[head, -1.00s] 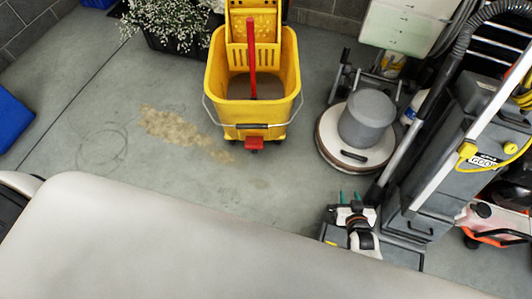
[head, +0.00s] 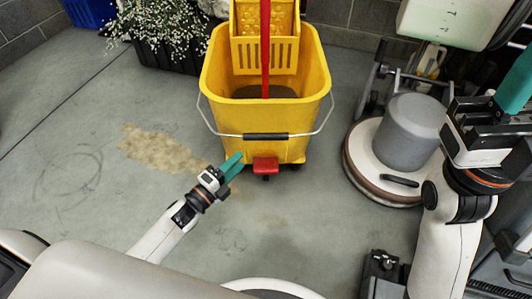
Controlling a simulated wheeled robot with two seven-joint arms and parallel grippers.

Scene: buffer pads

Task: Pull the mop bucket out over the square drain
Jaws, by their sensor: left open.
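The yellow mop bucket (head: 222,110) stands upright on the floor at the top middle, with a yellow wringer (head: 250,55) and a red upright handle (head: 265,45). Its wire handle with a dark grip (head: 265,136) hangs across the front, above a red pedal (head: 265,165). My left gripper (head: 234,163) is open and empty, its teal fingers close to the bucket's lower front, left of the pedal; I cannot tell if they touch. My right gripper (head: 513,92) is raised at the right edge, partly cut off. I cannot make out a square drain.
A grey and white floor machine (head: 408,132) stands right of the bucket. A planter of white flowers (head: 165,30) is behind left, and a blue bin (head: 90,12) is beyond it. A tan stain (head: 160,150) marks the open floor at left and in front.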

